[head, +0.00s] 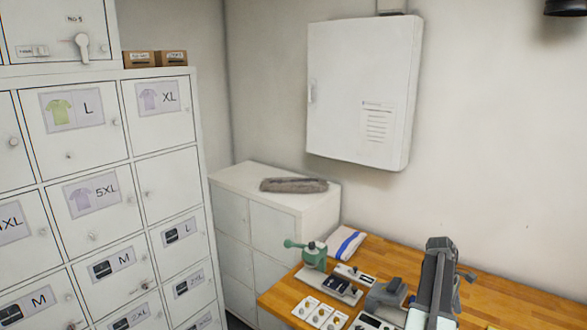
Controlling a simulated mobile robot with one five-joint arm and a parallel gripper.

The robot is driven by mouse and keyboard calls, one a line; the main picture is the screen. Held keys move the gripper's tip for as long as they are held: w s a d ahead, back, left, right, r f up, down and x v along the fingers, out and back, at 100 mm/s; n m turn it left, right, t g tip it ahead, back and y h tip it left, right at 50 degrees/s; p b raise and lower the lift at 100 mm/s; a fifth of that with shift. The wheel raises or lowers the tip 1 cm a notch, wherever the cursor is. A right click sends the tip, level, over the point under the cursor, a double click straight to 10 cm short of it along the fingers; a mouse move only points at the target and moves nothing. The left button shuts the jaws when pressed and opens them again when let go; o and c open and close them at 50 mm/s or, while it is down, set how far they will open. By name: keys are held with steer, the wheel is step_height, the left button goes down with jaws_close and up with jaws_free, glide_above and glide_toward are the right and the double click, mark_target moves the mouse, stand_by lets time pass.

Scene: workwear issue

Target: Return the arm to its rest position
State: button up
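A long grey and dark form (434,285) rises from the bottom edge at the right, in front of the wooden table (510,298).
On the table are a green hand press (314,256), a folded white and blue cloth (347,243), a grey device (385,297) and small cards (319,315). White lockers (165,185) fill the left. A low cabinet (240,185) holds a grey bundle (294,185). A wall cabinet (350,90) hangs above.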

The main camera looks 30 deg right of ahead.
steer(key=w+a+f+m+t+b, duration=0.1)
steer(key=w+a+f+b, duration=0.15)
steer(key=w+a, duration=1)
steer(key=w+a+f+t+b, duration=0.1)
steer(key=w+a+f+b, duration=0.15)
steer(key=w+a, duration=1)
steer(key=w+a+f+m+t+y+b, duration=0.1)
steer(key=a+f, duration=0.1)
steer(key=a, duration=1.8)
steer(key=a+f+m+t+b, duration=0.1)
steer(key=a+f+m+b, duration=0.1)
steer(key=a, duration=1.8)
steer(key=shift+w+f+y, duration=0.35)
steer(key=shift+f+y, duration=0.05)
steer(key=shift+f, duration=0.35)
